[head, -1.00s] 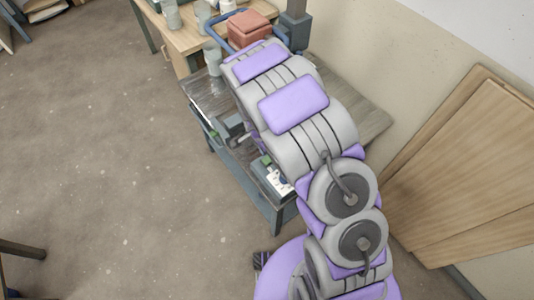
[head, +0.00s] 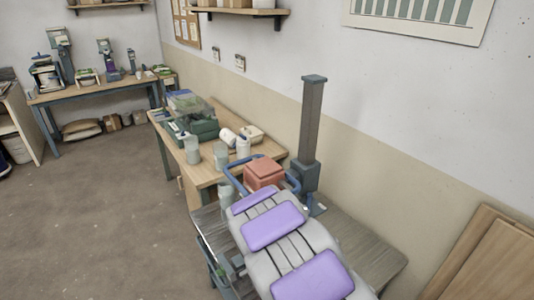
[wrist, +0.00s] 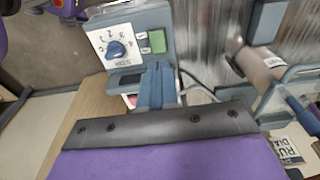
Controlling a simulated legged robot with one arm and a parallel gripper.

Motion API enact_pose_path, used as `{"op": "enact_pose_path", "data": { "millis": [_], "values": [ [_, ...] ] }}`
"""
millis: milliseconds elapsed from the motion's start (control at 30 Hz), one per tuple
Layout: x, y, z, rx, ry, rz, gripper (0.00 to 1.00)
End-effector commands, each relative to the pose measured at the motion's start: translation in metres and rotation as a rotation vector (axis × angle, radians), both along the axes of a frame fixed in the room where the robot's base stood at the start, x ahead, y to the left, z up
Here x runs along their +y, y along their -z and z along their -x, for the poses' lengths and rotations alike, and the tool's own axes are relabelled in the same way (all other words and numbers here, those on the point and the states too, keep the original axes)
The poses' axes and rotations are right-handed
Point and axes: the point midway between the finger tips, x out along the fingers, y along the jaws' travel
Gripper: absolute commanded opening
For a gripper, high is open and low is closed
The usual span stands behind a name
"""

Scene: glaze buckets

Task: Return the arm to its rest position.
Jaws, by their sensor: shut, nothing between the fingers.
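My gripper (wrist: 157,88) shows in the wrist view as two blue-grey fingers pressed together beyond a dark bar and a purple cover. Nothing is held between them. Behind the fingertips is a grey box with a white dial plate (wrist: 112,47) and a green button; I cannot tell whether they touch. In the head view my arm, grey with purple pads, reaches up from the bottom over a grey-topped bench (head: 365,250). The gripper itself is hidden or not clear there.
A red-brown block (head: 264,173) sits by blue rails beside a dark post (head: 312,125) on the bench. Pale jars (head: 221,157) stand on a wooden table (head: 205,173) beyond. Wooden boards (head: 480,265) lean at the right wall. The floor (head: 100,215) at left is clear.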

Motion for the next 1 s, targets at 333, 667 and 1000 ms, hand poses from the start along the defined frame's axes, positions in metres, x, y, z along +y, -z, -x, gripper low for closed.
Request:
{"op": "enact_pose_path", "data": {
  "millis": [333,667,1000],
  "values": [
    [-0.046,-0.076,0.036,0.046,-0.137,-0.002,0.00],
    [-0.086,-0.157,0.114,0.122,-0.374,-0.026,0.00],
    [-0.117,-0.210,0.215,0.187,-0.657,-0.081,0.00]
  ]
}}
